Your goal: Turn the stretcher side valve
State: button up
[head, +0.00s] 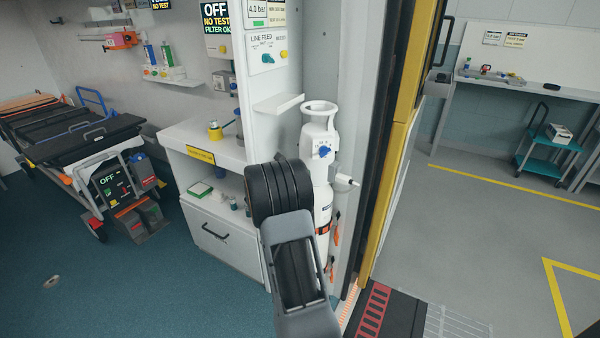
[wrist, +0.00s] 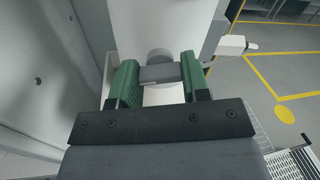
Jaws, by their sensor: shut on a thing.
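My gripper (wrist: 160,70) has green fingers in the wrist view. They are shut on a small grey valve handle (wrist: 157,74), one finger on each side. The handle sits in front of a white cylinder body (wrist: 160,22). I cannot tell how far the handle is turned.
A stretcher (head: 75,140) stands at the far left. A white cabinet (head: 225,240) is left of my arm, under a small shelf (head: 278,104). The yellow door edge (head: 395,170) is close on the right. Open grey floor lies beyond it.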

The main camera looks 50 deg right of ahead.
jog(key=o, duration=0.6)
jog(key=shift+r, duration=0.2)
jog(key=o, duration=0.3)
jog(key=shift+f, duration=0.15)
jog(key=a, duration=0.9)
jog(key=s+a, duration=0.1)
jog(key=a, duration=0.4)
